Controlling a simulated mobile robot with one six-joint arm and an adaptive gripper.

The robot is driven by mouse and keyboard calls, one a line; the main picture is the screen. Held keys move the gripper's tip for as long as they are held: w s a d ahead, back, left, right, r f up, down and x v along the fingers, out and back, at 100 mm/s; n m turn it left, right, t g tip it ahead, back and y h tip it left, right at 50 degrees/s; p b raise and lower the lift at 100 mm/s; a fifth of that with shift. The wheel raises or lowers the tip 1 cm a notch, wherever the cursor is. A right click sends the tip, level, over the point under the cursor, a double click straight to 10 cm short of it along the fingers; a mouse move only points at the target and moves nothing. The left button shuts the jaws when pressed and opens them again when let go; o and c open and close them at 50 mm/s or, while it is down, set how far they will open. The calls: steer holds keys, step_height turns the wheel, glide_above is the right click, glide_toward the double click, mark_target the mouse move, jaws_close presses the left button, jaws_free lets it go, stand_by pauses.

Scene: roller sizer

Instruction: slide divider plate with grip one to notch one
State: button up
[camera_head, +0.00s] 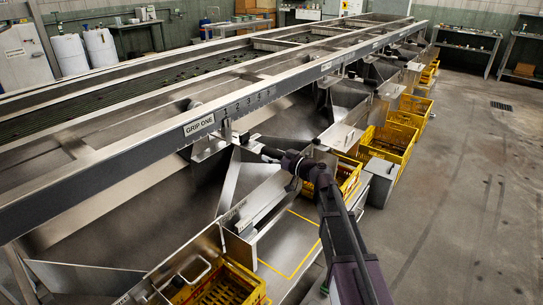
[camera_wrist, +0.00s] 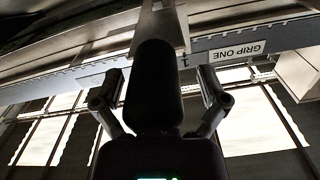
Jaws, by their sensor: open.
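The GRIP ONE label (camera_head: 199,125) is on the long steel rail, left of a row of numbers that starts with notch mark 1 (camera_head: 226,111). A bent steel sheet, which looks like the divider plate (camera_head: 230,182), hangs below the rail near these marks. My gripper (camera_head: 262,152) is just right of it, below the rail. In the wrist view, my gripper (camera_wrist: 158,90) has its fingers spread on both sides of a dark rounded shape; I cannot tell what that shape is. A steel plate (camera_wrist: 160,28) is beyond it. The label (camera_wrist: 237,51) appears upside down there.
Yellow crates (camera_head: 387,145) stand along the machine's right side, with another crate (camera_head: 220,285) at the front. A steel chute (camera_head: 285,243) with a yellow outline lies below my arm. The concrete floor (camera_head: 460,210) at right is clear.

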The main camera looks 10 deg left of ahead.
steer(key=shift+d, duration=0.1)
steer(key=v, duration=1.1)
steer(key=shift+s+d, duration=0.3)
steer(key=s+d+f+m+g+h, duration=0.3)
steer(key=s+f+g+h, duration=0.35)
steer(key=s+f, duration=0.5)
steer(key=s+d+f+m+g+h, duration=0.1)
steer(key=s+d+f+m+h, duration=0.25)
steer(key=d, duration=0.25)
steer(key=s+d+f+m+g+h, duration=0.1)
steer(key=s+d+f+m+h, duration=0.3)
steer(key=d, duration=0.3)
step_height(320, 180, up, 25)
steer(key=h+p, duration=0.1)
steer(key=p, duration=2.3)
steer(key=shift+s+f+n+h, duration=0.25)
steer(key=shift+s+n+h, duration=0.05)
steer(key=shift+s+n, duration=0.15)
